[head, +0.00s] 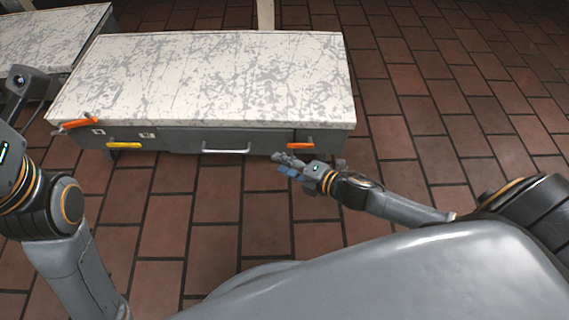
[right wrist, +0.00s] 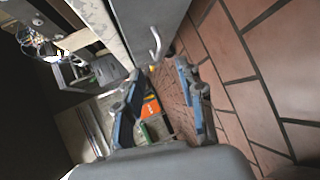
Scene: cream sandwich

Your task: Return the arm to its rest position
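My right gripper (head: 277,161) hangs in front of the cabinet's front face, near its right part, with the grey arm reaching back to the lower right. In the right wrist view its two blue-padded fingers (right wrist: 158,88) stand apart with nothing held between them. An orange piece shows beyond the gap. My left arm (head: 62,205) comes up along the left edge, and its fingers are not in the picture.
A cabinet with a white and grey mottled top (head: 210,75) stands ahead, its top bare. Its front carries a yellow handle (head: 124,145), a silver handle (head: 226,151) and an orange handle (head: 300,146). An orange-and-grey item (head: 80,122) is at its left corner. Brick floor (head: 450,110) is clear to the right.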

